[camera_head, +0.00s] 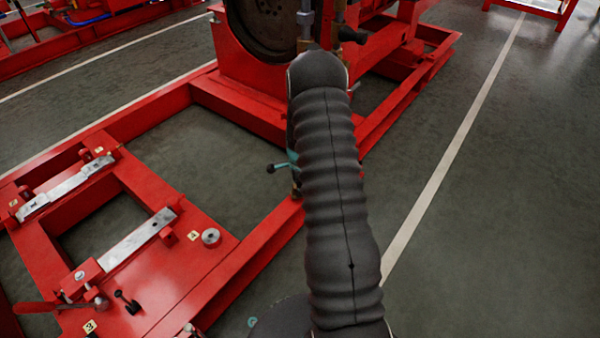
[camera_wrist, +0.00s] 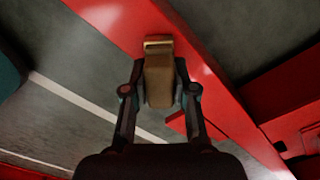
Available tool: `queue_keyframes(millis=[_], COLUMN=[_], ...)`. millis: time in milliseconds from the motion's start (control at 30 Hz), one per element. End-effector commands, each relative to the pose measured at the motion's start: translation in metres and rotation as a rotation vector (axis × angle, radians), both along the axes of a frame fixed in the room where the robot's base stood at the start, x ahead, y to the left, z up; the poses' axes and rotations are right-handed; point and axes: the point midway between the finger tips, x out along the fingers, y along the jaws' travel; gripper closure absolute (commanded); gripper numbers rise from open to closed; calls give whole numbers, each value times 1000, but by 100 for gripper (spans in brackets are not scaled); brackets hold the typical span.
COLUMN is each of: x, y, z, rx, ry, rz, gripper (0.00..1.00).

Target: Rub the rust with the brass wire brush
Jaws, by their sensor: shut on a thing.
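In the wrist view my gripper (camera_wrist: 159,92) is shut on a tan, block-shaped thing, which I take to be the brass wire brush (camera_wrist: 158,78). The brush stands between the two fingers, with a brighter brass-coloured band at its far end. That end overlaps a red beam (camera_wrist: 208,75); I cannot tell whether it touches. In the head view my dark sleeved arm hides most of the gripper. No clear rust patch shows in either view. A dark brown wheel (camera_head: 262,25) sits at the top of the head view, partly cut off.
A red frame (camera_head: 240,110) with open bays spans the left and middle. Its near plate carries metal bars (camera_head: 137,240), a red-handled tool (camera_head: 40,306) and a round metal part (camera_head: 210,237). The grey floor (camera_head: 510,200) on the right is clear, crossed by a white line (camera_head: 450,150).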

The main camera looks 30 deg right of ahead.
Motion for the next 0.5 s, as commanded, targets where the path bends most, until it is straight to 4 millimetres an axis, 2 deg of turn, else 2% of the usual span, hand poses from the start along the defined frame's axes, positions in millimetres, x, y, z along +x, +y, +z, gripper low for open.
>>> queue_keyframes(millis=[33,500], x=[3,3], y=[1,4], z=[12,54], rx=[-2,-2], ry=[-7,-6], rz=[3,7], gripper=[100,100])
